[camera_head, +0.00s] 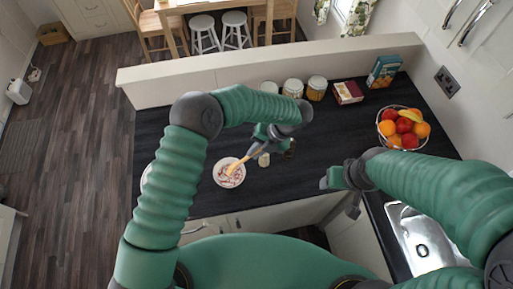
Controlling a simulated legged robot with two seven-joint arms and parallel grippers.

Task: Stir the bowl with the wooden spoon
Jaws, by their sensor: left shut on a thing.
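The bowl (221,180), pale with a reddish pattern or contents, stands on the dark counter near its front edge. The wooden spoon (239,164) slants down to the left, its lower end inside the bowl's outline. My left gripper (257,147) is shut on the spoon's upper end, above and to the right of the bowl. Whether the spoon touches the bowl's bottom is too small to tell. My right gripper (340,188) is over the counter's front edge, well right of the bowl. Its fingers look apart, with nothing visible between them.
A small pale jar (264,160) and a dark one (290,149) stand close right of the bowl. Several canisters (293,88), a dark red box (348,92) and a teal box (384,71) line the back. A fruit bowl (403,128) and sink (418,238) are right.

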